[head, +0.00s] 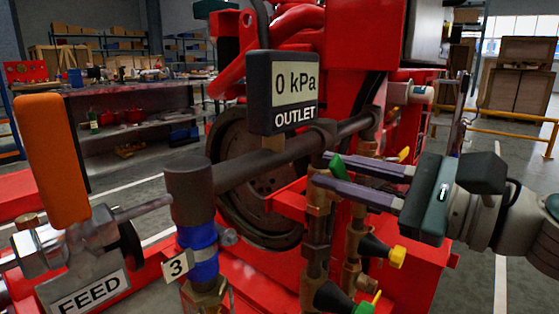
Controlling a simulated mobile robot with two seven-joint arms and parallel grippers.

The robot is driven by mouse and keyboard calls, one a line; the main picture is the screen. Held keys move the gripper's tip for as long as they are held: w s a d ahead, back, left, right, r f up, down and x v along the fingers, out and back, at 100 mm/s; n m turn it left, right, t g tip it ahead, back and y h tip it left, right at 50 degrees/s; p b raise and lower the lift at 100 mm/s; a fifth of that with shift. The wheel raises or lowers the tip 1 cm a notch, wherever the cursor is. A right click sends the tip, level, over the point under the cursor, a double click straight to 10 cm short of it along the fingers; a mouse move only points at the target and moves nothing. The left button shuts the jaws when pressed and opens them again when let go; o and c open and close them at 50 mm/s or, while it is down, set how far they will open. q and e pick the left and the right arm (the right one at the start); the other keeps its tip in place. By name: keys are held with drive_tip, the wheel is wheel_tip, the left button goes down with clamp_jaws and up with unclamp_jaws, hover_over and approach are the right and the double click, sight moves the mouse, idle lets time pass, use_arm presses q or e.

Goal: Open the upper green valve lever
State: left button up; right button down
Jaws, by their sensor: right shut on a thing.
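The upper green valve lever (336,166) shows as a small green piece on the brass pipework, right of the dark horizontal pipe. My right gripper (322,170) reaches in from the right, its two long grey-purple fingers on either side of the lever and shut on it. The fingers hide part of the lever and its valve body. A lower green valve lever (369,304) shows at the bottom edge, on a black cone-shaped part. My left gripper is not in view.
The OUTLET gauge (295,90), reading 0 kPa, stands just above left of the fingers. Yellow valve levers (397,257) sit close below and behind my gripper. A large orange FEED lever (52,160) stands upright at left. The red pumpset fills the middle.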

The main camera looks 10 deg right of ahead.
drive_tip(key=shift+w+d+r+m+p, duration=0.2)
drive_tip(key=shift+r+m+p, duration=0.2)
drive_tip(key=shift+m, duration=0.1)
drive_tip(key=shift+w+d+r+m+p, duration=0.2)
drive_tip(key=shift+r+m+p, duration=0.15)
drive_tip(key=shift+m, duration=0.15)
drive_tip(key=m+p, duration=0.1)
drive_tip(key=w+d+m, duration=0.1)
drive_tip(key=shift+d+r+m+p, duration=0.1)
drive_tip(key=shift+r+m+p, duration=0.15)
drive_tip(key=shift+m+p, duration=0.1)
drive_tip(key=shift+w+d+m+p, duration=0.45)
drive_tip(key=shift+d+m+p, duration=0.2)
drive_tip(key=shift+m, duration=0.6)
drive_tip(key=shift+w+d+m, duration=0.2)
drive_tip(key=shift+d+m, duration=0.1)
drive_tip(key=shift+m, duration=0.3)
drive_tip(key=shift+f, duration=0.1)
drive_tip(key=c, duration=0.7)
unclamp_jaws()
